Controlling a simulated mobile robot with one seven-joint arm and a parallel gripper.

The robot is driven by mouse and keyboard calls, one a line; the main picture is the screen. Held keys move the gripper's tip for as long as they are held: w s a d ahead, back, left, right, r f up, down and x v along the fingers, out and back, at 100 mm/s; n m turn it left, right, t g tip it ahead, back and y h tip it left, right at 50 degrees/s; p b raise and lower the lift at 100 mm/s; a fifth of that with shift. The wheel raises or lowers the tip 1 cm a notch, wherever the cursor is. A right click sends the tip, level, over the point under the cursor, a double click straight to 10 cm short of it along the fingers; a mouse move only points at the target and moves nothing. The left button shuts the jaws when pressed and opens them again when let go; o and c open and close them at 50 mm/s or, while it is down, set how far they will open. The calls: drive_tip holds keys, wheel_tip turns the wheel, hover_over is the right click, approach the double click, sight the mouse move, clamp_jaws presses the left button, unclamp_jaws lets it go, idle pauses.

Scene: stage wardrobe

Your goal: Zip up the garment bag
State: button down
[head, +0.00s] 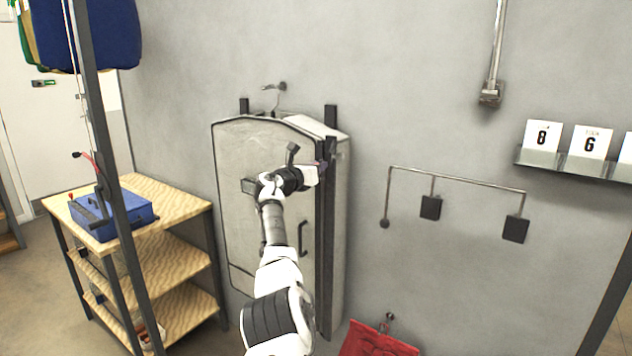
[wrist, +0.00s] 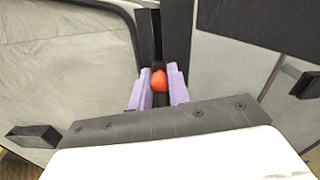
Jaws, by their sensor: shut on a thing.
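The garment bag (head: 250,150) is pale grey with dark edging and hangs from a wall hook. A dark upright strip (head: 327,260) runs down its right side. My gripper (head: 320,170) is at the upper part of this strip. In the wrist view, its lilac fingers (wrist: 161,88) are shut around a small orange-red pull (wrist: 159,79), which lies in line with the dark strip (wrist: 150,35). The pull is too hidden to make out in the head view. How far the bag's edges are joined cannot be told.
A wooden shelf unit (head: 180,200) with a blue box (head: 125,218) stands at left. A wall rail (head: 455,180) with dark pads is at right, below number cards (head: 543,138). A red item (head: 375,342) is low near the wall. A dark post (head: 105,160) crosses the left foreground.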

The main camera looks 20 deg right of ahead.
drive_tip(key=shift+r, duration=0.65)
drive_tip(key=c, duration=1.3)
unclamp_jaws()
drive_tip(key=shift+c, duration=0.2)
drive_tip(key=shift+f, duration=0.2)
drive_tip(key=shift+s+a+f+b, duration=0.2)
drive_tip(key=shift+a+b, duration=0.1)
drive_tip(key=shift+b, duration=0.55)
drive_tip(key=b+v, duration=0.8)
drive_tip(key=v, duration=0.5)
drive_tip(key=shift+r, duration=0.3)
